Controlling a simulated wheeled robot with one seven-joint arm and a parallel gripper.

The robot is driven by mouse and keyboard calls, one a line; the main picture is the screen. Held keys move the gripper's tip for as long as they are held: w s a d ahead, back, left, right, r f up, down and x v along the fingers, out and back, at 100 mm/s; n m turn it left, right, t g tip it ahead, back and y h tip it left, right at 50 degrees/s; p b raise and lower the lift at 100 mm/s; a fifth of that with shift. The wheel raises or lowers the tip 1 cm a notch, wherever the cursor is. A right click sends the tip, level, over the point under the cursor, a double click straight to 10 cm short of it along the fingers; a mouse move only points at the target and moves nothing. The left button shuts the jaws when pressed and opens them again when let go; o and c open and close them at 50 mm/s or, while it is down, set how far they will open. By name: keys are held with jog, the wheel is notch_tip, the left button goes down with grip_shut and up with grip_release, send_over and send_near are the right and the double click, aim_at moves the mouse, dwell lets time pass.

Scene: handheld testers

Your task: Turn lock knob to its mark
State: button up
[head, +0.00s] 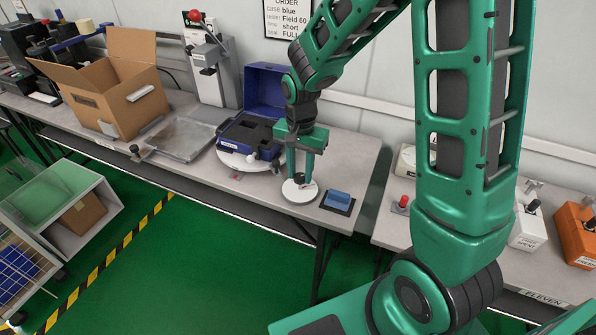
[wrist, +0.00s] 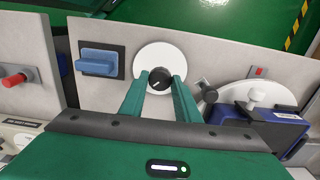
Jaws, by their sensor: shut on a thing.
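A black round knob (wrist: 159,78) with a short pale line on its top sits on a white round plate (wrist: 147,58). The plate also shows at the bench's front edge in the head view (head: 299,195). My gripper (wrist: 161,79) points down at the plate, with one green finger on each side of the knob, and is shut on it. In the head view my gripper (head: 302,179) stands over the plate and mostly hides the knob. I cannot make out a mark on the plate.
A blue block on a dark base (head: 339,199) lies right of the plate. Left of it stands an open blue case (head: 266,93), with a white knob (wrist: 253,95) on another pale disc beside it. A metal tray (head: 178,138) and open cardboard box (head: 125,100) are farther left.

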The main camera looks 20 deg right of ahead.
aim_at(300, 175)
jog(key=shift+w, duration=0.1)
dwell(0.3)
jog(key=o, duration=1)
jog(key=shift+o, duration=0.2)
jog(key=shift+r, duration=0.1)
notch_tip(300, 175, up, 11)
jog(key=shift+f, duration=0.2)
jog(key=s+d+r+n, duration=0.1)
jog(key=s+d, duration=0.7)
jog(key=s, duration=0.5)
jog(key=s+d+r+n, duration=0.1)
jog(key=s+d+r, duration=0.1)
jog(key=s+d, duration=0.7)
jog(key=s, duration=0.4)
jog(key=shift+d+r+n, duration=0.15)
jog(key=shift+r+n, duration=0.05)
jog(key=shift+n, duration=0.1)
